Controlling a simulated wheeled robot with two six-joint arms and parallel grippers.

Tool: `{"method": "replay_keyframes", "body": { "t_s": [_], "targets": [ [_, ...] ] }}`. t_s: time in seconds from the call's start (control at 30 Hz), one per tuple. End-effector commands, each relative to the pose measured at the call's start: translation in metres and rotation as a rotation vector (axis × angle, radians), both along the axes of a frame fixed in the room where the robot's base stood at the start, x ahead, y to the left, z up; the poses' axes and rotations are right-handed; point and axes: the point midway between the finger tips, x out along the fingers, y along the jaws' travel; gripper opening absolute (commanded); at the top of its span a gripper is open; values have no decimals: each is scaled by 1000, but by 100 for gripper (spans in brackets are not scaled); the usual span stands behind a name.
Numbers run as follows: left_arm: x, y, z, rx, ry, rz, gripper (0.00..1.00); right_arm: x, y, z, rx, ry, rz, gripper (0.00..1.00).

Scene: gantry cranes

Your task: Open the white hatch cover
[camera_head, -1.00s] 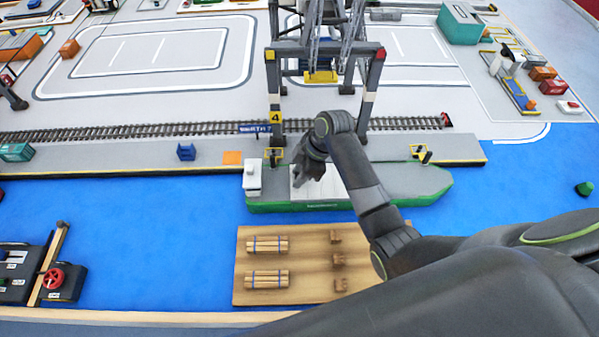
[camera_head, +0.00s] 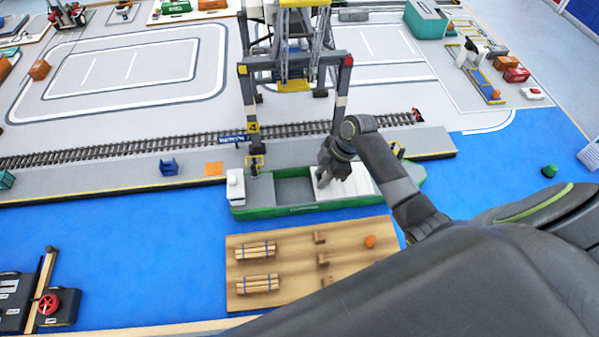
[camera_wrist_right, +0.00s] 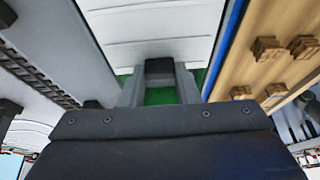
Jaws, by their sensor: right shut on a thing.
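The white hatch cover (camera_head: 352,182) lies on the right part of the green ship (camera_head: 300,210). Left of it the ship's grey hold (camera_head: 292,190) is uncovered. My right gripper (camera_head: 323,182) is at the cover's left end, pointing down. In the right wrist view, the fingers (camera_wrist_right: 160,88) are shut on a small dark block (camera_wrist_right: 160,66) at the edge of the white ribbed cover (camera_wrist_right: 150,30); it looks like the cover's handle. Green shows between the fingers. My left gripper is not in view.
A gantry crane (camera_head: 247,95) straddles the rail track behind the ship. A wooden board (camera_head: 300,255) with log bundles and small blocks lies in front. The ship's white cabin (camera_head: 235,186) stands at its left end.

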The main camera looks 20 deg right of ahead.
Motion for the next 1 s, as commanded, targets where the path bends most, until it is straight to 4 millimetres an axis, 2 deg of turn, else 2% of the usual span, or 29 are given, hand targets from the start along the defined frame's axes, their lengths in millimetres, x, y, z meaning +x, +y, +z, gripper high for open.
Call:
{"method": "replay_keyframes", "body": {
  "t_s": [0.03,0.2,0.4,0.67,0.7,0.87,1.0],
  "targets": [
    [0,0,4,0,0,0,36,-3,-11,2,-4,1,-1,0],
    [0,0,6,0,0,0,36,-8,-32,1,-2,-3,0,0],
    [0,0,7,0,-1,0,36,-10,-39,1,0,-4,1,0],
    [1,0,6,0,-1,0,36,-10,-39,1,1,-5,0,0],
    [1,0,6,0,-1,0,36,-10,-39,1,1,-5,0,31],
    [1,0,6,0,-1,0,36,-10,-39,1,1,-4,1,51],
    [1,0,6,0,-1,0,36,-10,-39,0,0,-2,0,51]
  ]
}}
